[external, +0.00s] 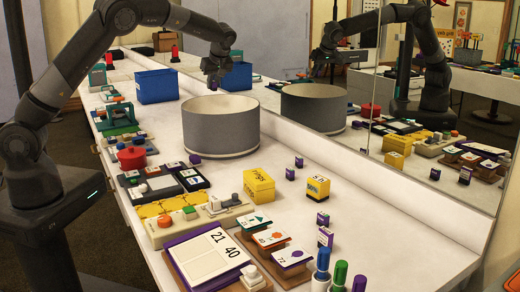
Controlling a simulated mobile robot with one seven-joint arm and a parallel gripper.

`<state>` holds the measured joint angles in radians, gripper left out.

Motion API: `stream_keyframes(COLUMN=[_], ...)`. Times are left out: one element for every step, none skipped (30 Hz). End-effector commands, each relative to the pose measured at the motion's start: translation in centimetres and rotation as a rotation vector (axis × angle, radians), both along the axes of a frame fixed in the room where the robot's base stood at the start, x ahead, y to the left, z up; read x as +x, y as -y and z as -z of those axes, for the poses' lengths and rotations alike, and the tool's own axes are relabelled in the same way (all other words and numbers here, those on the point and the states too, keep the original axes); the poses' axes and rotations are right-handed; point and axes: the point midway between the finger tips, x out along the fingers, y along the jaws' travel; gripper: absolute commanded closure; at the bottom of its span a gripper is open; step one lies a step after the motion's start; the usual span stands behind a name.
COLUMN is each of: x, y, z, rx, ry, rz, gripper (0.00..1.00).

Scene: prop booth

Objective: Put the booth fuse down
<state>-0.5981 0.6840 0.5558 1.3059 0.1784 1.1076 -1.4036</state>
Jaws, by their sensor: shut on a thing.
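My gripper (213,80) hangs above the back left rim of the large grey round tub, pointing down. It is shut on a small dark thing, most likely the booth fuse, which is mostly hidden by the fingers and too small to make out. The grey tub (221,140) stands open on the white counter, its pale inside partly in view. The held thing is clear of the counter.
Yellow boxes (258,186), small purple blocks (299,161), panels and markers (340,273) crowd the front. A mirror (440,130) lines the right side. Bare counter (360,215) lies front right.

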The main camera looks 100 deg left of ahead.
Motion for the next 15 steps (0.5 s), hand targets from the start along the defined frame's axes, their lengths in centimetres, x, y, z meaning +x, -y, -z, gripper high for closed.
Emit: stream_keyframes(x=[-0.8,-1.1,-1.6,-2.0,-1.7,-1.6,-1.6,-1.6,-1.6,-1.7,-1.7,-1.7,-1.6,-1.6,-1.6], y=[-0.9,-1.3,-1.8,-2.2,-1.9,-1.8,-1.8,-1.8,-1.8,-1.8,-1.8,-1.8,-1.8,-1.8,-1.8], z=[0.1,0.1,0.1,0.1,1.1,2.0,2.7,3.3,4.3,5.0,5.6,6.5,7.3,8.0,8.7], rx=[0.002,0.003,0.004,0.004,0.0,-0.001,-0.002,-0.001,-0.001,-0.001,-0.001,0.0,-0.001,-0.001,-0.001], ry=[-0.002,-0.003,-0.005,-0.006,-0.007,-0.008,-0.007,-0.007,-0.008,-0.008,-0.007,-0.007,-0.008,-0.008,-0.007], rz=[-0.004,-0.002,0.0,0.0,0.003,0.003,0.003,0.002,0.002,0.002,0.002,0.002,0.001,0.002,0.002], gripper=[1.0,1.0,1.0,1.0,1.0,1.0,1.0,1.0,1.0,1.0,1.0,1.0,1.0,1.0,1.0])
